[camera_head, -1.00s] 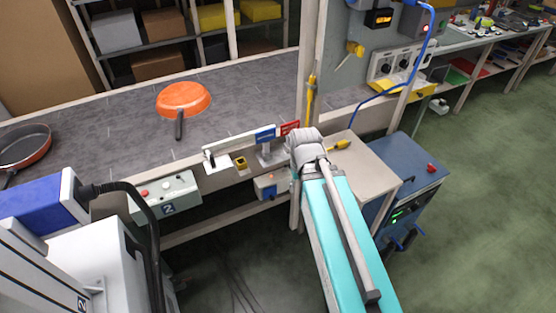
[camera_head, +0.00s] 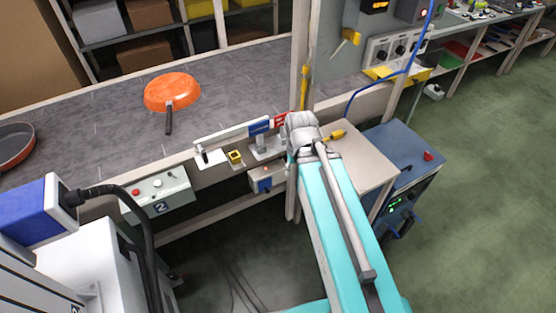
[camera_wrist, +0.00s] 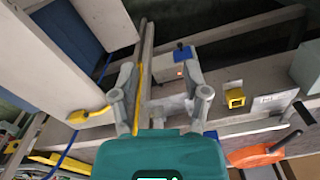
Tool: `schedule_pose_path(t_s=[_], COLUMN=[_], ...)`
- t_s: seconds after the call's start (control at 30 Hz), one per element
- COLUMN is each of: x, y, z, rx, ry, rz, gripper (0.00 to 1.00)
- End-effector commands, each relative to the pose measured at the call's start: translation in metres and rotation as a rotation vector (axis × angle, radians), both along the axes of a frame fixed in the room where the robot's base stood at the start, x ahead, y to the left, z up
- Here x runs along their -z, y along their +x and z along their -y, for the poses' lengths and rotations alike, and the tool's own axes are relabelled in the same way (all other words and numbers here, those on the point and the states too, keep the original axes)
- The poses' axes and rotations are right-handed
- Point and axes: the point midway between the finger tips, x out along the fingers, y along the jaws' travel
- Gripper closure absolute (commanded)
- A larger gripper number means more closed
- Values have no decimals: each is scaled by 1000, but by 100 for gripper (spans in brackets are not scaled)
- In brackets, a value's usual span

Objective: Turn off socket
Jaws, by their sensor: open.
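A small grey socket box (camera_head: 266,179) with a blue knob and a lit red lamp is mounted below the front edge of the conveyor. It also shows in the wrist view (camera_wrist: 172,70), its blue knob at the top. My gripper (camera_wrist: 160,82) is open and empty, its two fingers spread, with the socket box beyond them and slightly right of centre. The fingers appear apart from the box. In the head view my teal arm hides the gripper.
An orange pan (camera_head: 172,91) lies on the grey conveyor (camera_head: 90,110). A control box marked 2 (camera_head: 158,192) hangs at the conveyor front. A blue cabinet (camera_head: 400,150) and a beige surface (camera_head: 356,158) stand right of my arm. A yellow post strip (camera_wrist: 139,80) passes close by the left finger.

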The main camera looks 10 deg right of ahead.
Motion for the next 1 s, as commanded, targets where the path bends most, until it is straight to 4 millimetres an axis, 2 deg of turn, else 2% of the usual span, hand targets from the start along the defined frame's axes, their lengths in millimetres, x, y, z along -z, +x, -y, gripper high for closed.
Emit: schedule_pose_path(t_s=[0.17,0.37,0.6,1.0], x=[19,50,91,145], y=[7,24,50,93], z=[-2,-1,-9,-13], rx=[-9,-23,-43,-40], ry=[28,91,182,304], rz=[37,123,267,523], gripper=[40,40,40,40])
